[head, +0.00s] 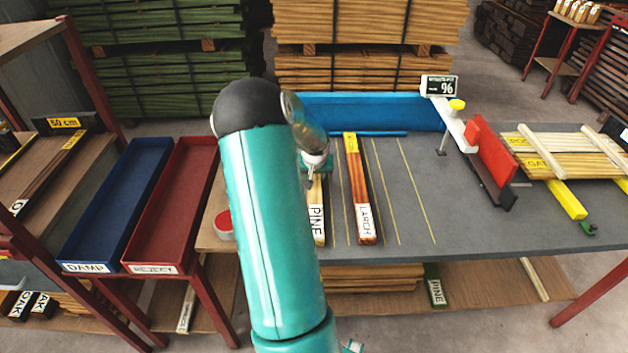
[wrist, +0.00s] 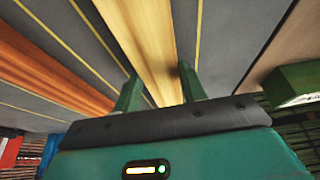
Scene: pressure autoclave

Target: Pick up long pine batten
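The pine batten (head: 317,220), pale yellow with a white PINE label on its near end, lies on the grey table. My arm hides its far part in the head view. In the wrist view the pale batten (wrist: 143,38) runs lengthwise between the two green fingers of my gripper (wrist: 160,78). The fingers are apart, one on each side of the batten. I cannot tell whether they touch it. In the head view my gripper is mostly hidden behind my arm.
A reddish larch batten (head: 358,190) lies just right of the pine one, among yellow lines. A blue bin (head: 365,108) stands behind. Blue DAMP (head: 95,265) and red REJECT (head: 160,268) trays stand left. A red stop (head: 490,155) and pale boards (head: 570,150) are right.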

